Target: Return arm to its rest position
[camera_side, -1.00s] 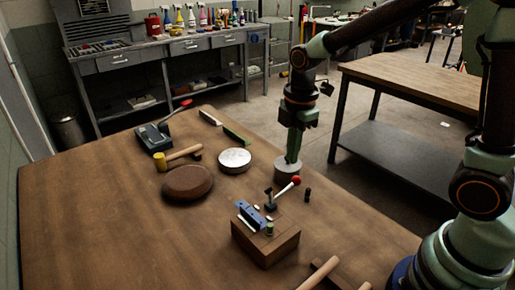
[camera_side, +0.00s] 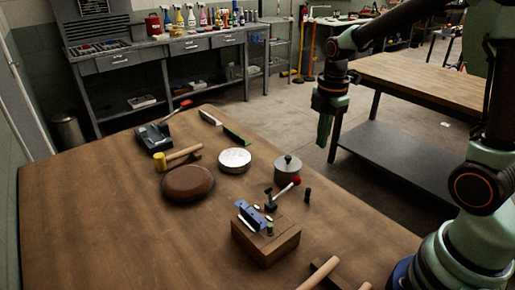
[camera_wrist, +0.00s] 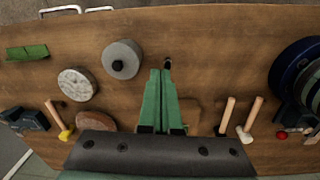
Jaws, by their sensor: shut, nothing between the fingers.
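My gripper (camera_side: 325,130) hangs in the air past the table's right edge in the side view, pointing down. In the wrist view my gripper (camera_wrist: 161,75) shows two green fingers shut together with nothing between them. It is well above the wooden table (camera_side: 90,215), apart from everything on it. My arm reaches up and back from its base at the lower right of the side view.
A grey lidded pot (camera_side: 287,172), a silver tin (camera_side: 235,158), a brown round pad (camera_side: 187,183), a mallet (camera_side: 180,155) and a wooden block (camera_side: 268,245) with a blue piece stand on the table. A second workbench (camera_side: 420,80) stands behind my arm.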

